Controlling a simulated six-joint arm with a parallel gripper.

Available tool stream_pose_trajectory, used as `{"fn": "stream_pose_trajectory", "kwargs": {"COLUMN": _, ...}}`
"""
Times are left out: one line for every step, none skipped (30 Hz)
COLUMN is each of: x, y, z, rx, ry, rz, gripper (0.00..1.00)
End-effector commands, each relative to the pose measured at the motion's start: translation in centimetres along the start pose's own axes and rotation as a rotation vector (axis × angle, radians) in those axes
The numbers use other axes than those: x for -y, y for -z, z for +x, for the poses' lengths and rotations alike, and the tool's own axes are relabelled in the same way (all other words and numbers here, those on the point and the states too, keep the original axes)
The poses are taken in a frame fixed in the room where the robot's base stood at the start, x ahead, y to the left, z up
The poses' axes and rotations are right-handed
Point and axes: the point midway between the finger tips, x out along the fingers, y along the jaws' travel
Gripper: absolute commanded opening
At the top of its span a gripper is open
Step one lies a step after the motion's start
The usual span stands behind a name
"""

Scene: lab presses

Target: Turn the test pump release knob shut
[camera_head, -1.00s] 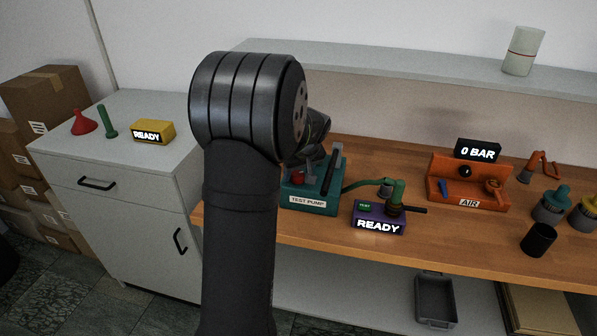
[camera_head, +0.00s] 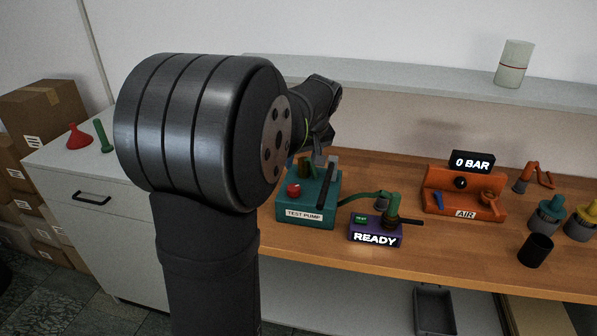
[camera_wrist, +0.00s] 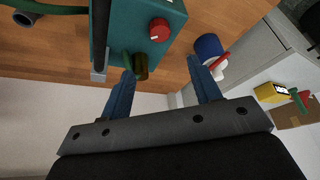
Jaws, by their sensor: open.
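The teal test pump (camera_head: 318,214) sits on the wooden bench, its label facing me. Its red knob (camera_head: 293,189) shows at its left side, partly near my arm. In the wrist view the red knob (camera_wrist: 160,30) has a pale mark on its face and lies beyond my fingertips. My gripper (camera_wrist: 161,72) is open and empty, with two blue fingers apart. An olive-green cylinder (camera_wrist: 140,67) on the pump is close beside the left fingertip; I cannot tell if they touch. In the head view my fingers are hard to make out.
A purple READY box (camera_head: 375,232) stands right of the pump, joined by a green hose. The orange AIR unit (camera_head: 463,207) is farther right. In the wrist view a blue cylinder (camera_wrist: 208,46) lies near the right finger, and a yellow box (camera_wrist: 270,92) is beyond.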

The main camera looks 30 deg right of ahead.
Motion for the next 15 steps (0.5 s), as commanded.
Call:
{"fn": "stream_pose_trajectory", "kwargs": {"x": 0.0, "y": 0.0, "z": -1.0, "rx": -0.002, "ry": -0.002, "rz": 0.000, "gripper": 0.57}}
{"fn": "stream_pose_trajectory", "kwargs": {"x": -0.1, "y": 0.0, "z": -1.5, "rx": -0.002, "ry": -0.002, "rz": 0.001, "gripper": 0.57}}
{"fn": "stream_pose_trajectory", "kwargs": {"x": -0.1, "y": 0.0, "z": -2.1, "rx": -0.001, "ry": -0.002, "rz": 0.001, "gripper": 0.57}}
{"fn": "stream_pose_trajectory", "kwargs": {"x": -0.1, "y": 0.0, "z": -2.4, "rx": 0.000, "ry": -0.001, "rz": 0.001, "gripper": 0.57}}
{"fn": "stream_pose_trajectory", "kwargs": {"x": -0.1, "y": 0.0, "z": -2.7, "rx": 0.000, "ry": -0.001, "rz": 0.001, "gripper": 0.57}}
{"fn": "stream_pose_trajectory", "kwargs": {"x": -0.1, "y": 0.0, "z": -3.1, "rx": 0.000, "ry": -0.001, "rz": 0.001, "gripper": 0.57}}
{"fn": "stream_pose_trajectory", "kwargs": {"x": 0.0, "y": 0.0, "z": -3.3, "rx": 0.000, "ry": -0.001, "rz": 0.001, "gripper": 0.57}}
{"fn": "stream_pose_trajectory", "kwargs": {"x": 0.0, "y": 0.0, "z": -3.5, "rx": 0.000, "ry": -0.001, "rz": 0.001, "gripper": 0.57}}
{"fn": "stream_pose_trajectory", "kwargs": {"x": 0.0, "y": 0.0, "z": -3.7, "rx": 0.000, "ry": 0.000, "rz": 0.001, "gripper": 0.57}}
{"fn": "stream_pose_trajectory", "kwargs": {"x": 0.0, "y": 0.0, "z": -3.8, "rx": 0.001, "ry": 0.000, "rz": 0.001, "gripper": 0.57}}
{"fn": "stream_pose_trajectory", "kwargs": {"x": 0.0, "y": 0.0, "z": -3.8, "rx": 0.001, "ry": 0.000, "rz": 0.001, "gripper": 0.57}}
{"fn": "stream_pose_trajectory", "kwargs": {"x": 0.0, "y": 0.0, "z": -3.8, "rx": 0.001, "ry": 0.000, "rz": 0.001, "gripper": 0.57}}
{"fn": "stream_pose_trajectory", "kwargs": {"x": 0.0, "y": 0.0, "z": -3.9, "rx": 0.001, "ry": 0.000, "rz": 0.001, "gripper": 0.57}}
{"fn": "stream_pose_trajectory", "kwargs": {"x": 0.0, "y": 0.0, "z": -3.8, "rx": 0.001, "ry": 0.000, "rz": 0.001, "gripper": 0.57}}
{"fn": "stream_pose_trajectory", "kwargs": {"x": 0.0, "y": 0.0, "z": -3.8, "rx": 0.001, "ry": 0.000, "rz": 0.001, "gripper": 0.57}}
